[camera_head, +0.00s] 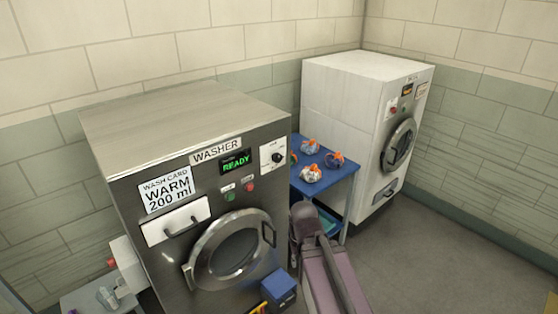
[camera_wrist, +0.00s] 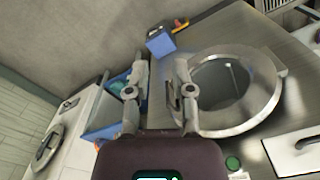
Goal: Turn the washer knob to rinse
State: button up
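The steel washer (camera_head: 130,235) stands at the left with a green READY display (camera_head: 236,162). Its knob (camera_head: 276,157) is a small dark dial on a white plate at the upper right of the front panel. The pointer and markings are too small to read. In the wrist view the washer's round door (camera_wrist: 265,95) and green button (camera_wrist: 232,163) show, but I see no knob there. My gripper (camera_wrist: 159,65) has its two fingers apart with nothing between them, near the door's handle side. In the head view my arm rises at the washer's lower right; the fingers cannot be made out there.
A blue box (camera_head: 279,286) is below the washer door. Open floor (camera_head: 430,260) lies at the right.

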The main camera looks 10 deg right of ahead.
jog(key=o, duration=0.3)
jog(key=shift+w+a+f, duration=0.1)
jog(key=shift+w, duration=0.2)
jog(key=shift+o, duration=1.3)
jog(key=w+a+n+t+y+b, duration=0.2)
jog(key=w+a+n+y+b, duration=0.1)
jog(key=w, duration=0.5)
jog(key=n+y, duration=0.1)
jog(key=n, duration=0.1)
jog(key=shift+w+f+n+t, duration=0.25)
jog(key=shift+f+n+t, duration=0.05)
jog(key=shift+f+t, duration=0.1)
jog(key=n+t+y+b, duration=0.5)
jog(key=n+t+b, duration=0.3)
jog(key=t, duration=0.5)
send_near(278, 159)
jog(key=s+d+n+p, duration=0.1)
jog(key=s+d, duration=0.1)
jog(key=s, duration=0.1)
jog(key=shift+w+a+r, duration=0.1)
jog(key=shift+w+r, duration=0.1)
jog(key=shift+w, duration=0.05)
jog(key=x, duration=1.4)
jog(key=shift+s+f, duration=0.1)
jog(key=shift+f, duration=0.1)
